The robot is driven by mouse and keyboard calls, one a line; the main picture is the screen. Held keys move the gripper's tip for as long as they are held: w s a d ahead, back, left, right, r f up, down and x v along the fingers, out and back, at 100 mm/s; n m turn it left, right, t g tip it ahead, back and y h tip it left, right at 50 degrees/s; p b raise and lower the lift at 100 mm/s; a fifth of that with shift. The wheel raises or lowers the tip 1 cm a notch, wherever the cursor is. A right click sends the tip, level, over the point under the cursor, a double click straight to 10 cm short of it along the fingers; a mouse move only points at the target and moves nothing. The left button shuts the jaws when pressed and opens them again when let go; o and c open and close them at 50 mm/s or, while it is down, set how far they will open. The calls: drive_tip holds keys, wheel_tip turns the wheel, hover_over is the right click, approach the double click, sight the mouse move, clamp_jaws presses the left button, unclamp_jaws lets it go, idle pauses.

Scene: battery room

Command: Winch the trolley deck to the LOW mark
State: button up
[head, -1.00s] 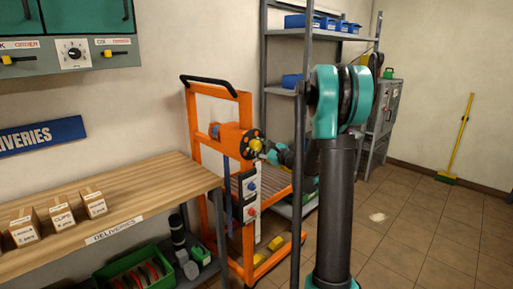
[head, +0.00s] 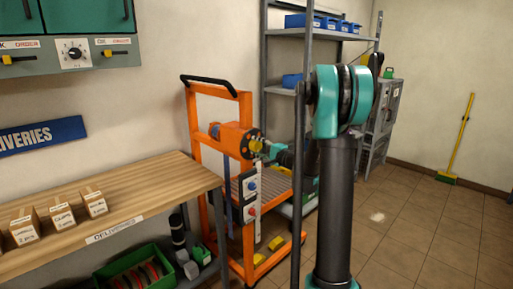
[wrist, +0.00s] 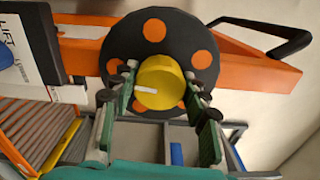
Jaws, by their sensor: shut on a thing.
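The orange trolley (head: 204,185) stands beside the wooden bench, with its black handle on top. Its slatted deck (head: 275,188) also shows at lower left in the wrist view (wrist: 38,138). An orange winch drum with a black disc (head: 250,147) sits on the frame. In the wrist view the disc (wrist: 118,45) has orange spots and a yellow knob (wrist: 160,84) with a white line at its middle. My gripper (wrist: 160,88) is shut on the yellow knob, one finger on each side. In the head view my gripper (head: 266,149) reaches the winch from the right. The LOW mark is not readable.
Grey shelving (head: 285,65) stands behind.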

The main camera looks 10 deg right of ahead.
drive_tip(key=n, duration=0.5)
drive_tip(key=shift+f+n, duration=0.1)
drive_tip(key=shift+n, duration=0.2)
drive_tip(key=n, duration=1)
drive_tip(key=shift+n, duration=0.4)
drive_tip(key=n, duration=0.5)
drive_tip(key=shift+d, duration=0.1)
drive_tip(key=o, duration=1.2)
drive_tip(key=shift+c, duration=0.2)
drive_tip(key=v, duration=1.2)
